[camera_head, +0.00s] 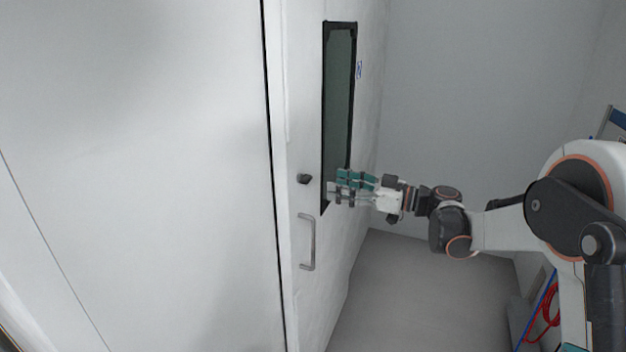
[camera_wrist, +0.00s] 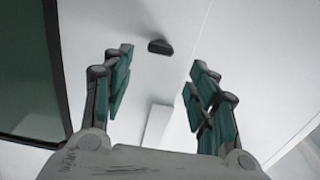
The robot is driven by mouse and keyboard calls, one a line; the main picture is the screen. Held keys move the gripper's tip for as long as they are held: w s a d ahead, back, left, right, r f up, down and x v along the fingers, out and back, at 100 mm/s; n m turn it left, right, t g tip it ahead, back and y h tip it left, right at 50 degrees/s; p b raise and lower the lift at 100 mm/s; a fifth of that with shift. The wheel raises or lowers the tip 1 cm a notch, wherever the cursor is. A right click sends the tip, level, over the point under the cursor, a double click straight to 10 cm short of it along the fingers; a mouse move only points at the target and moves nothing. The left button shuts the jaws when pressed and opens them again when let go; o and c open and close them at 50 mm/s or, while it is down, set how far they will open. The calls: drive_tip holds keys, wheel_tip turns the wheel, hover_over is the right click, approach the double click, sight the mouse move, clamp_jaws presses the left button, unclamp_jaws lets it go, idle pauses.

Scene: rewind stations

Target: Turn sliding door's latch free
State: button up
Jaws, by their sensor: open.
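The white sliding door (camera_head: 301,120) stands in the middle of the head view. Its latch, a small dark knob (camera_head: 304,179), sits just above a grey bar handle (camera_head: 307,242). My gripper (camera_head: 340,187) is open and empty, to the right of the latch and apart from it. In the wrist view the latch (camera_wrist: 160,47) shows as a dark, roughly horizontal piece beyond and between the open fingers of my gripper (camera_wrist: 160,85). The pale handle (camera_wrist: 157,126) shows between the fingers, below the latch. How far the latch is turned is hard to tell.
A dark-framed window (camera_head: 340,95) is beside the latch, behind my fingertips; it also shows in the wrist view (camera_wrist: 25,70). A wide white panel (camera_head: 130,150) fills the left. Grey floor (camera_head: 420,300) is clear below my arm. A red cable (camera_head: 546,305) lies at lower right.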

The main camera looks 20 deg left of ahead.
sight(310, 179)
drive_tip(key=a, duration=0.8)
drive_tip(key=shift+w+a, duration=0.2)
drive_tip(key=shift+w, duration=0.15)
drive_tip(key=c, duration=1.1)
